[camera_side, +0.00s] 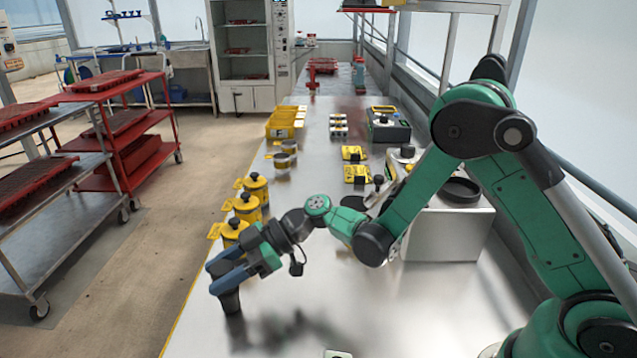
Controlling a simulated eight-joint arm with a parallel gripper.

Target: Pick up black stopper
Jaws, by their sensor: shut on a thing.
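My gripper (226,283) is at the left front of the metal bench, pointing down and to the left, with blue-grey fingers. It is shut on the black stopper (232,302), a dark tapered piece showing below the fingertips. The fingers hide its upper part. Its lower end is close to the bench top; I cannot tell whether it touches.
Several yellow canisters with black knobs (235,229) stand along the bench's left edge, just behind my gripper. A yellow bin (283,124) sits farther back. A white box (448,240) with a black dish (460,190) stands right. The bench front (380,305) is mostly clear.

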